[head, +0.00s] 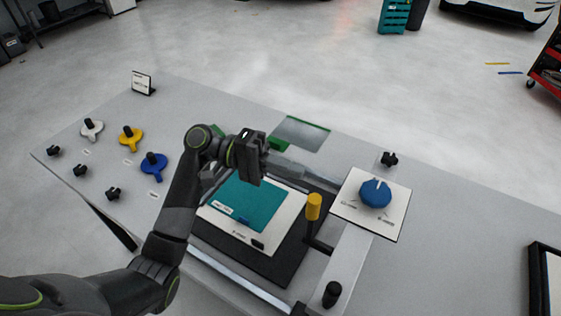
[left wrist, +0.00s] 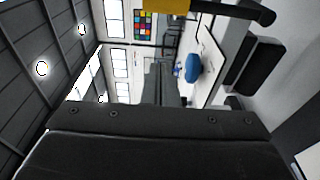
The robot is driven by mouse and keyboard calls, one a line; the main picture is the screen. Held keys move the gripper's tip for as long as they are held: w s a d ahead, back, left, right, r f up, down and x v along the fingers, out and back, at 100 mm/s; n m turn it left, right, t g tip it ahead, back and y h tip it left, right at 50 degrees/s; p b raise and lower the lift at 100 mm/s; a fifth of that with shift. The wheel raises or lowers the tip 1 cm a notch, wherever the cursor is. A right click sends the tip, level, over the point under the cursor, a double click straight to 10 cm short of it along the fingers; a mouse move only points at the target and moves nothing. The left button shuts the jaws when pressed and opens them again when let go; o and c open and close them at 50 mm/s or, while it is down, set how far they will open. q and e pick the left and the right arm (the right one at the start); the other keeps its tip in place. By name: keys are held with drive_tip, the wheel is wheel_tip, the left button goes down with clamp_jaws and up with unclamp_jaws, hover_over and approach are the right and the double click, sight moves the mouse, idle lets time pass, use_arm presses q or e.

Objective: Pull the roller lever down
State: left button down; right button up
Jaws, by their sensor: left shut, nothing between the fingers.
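The roller lever has a yellow handle (head: 313,206) on a black crank arm (head: 318,245), standing upright at the right side of the press on the table. My left gripper (head: 251,165) is up and to the left of the handle, above the teal sheet (head: 248,203), apart from the lever. Its fingers are shut and empty. In the left wrist view the yellow handle (left wrist: 165,6) is cut off at the top edge, with the black arm (left wrist: 232,10) running right from it. My shut fingers (left wrist: 160,85) show mid-frame. My right gripper is not in view.
A blue dial (head: 375,193) on a white plate is right of the lever. A black knob (head: 332,294) is in front. Grey, yellow and blue knobs (head: 153,163) stand at the table's left.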

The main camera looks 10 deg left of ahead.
sight(311, 221)
use_arm(q)
drive_tip(key=s+d+p, duration=0.4)
drive_tip(key=p, duration=0.1)
drive_tip(key=shift+s+d, duration=0.15)
drive_tip(key=shift+s, duration=0.15)
idle(0.4)
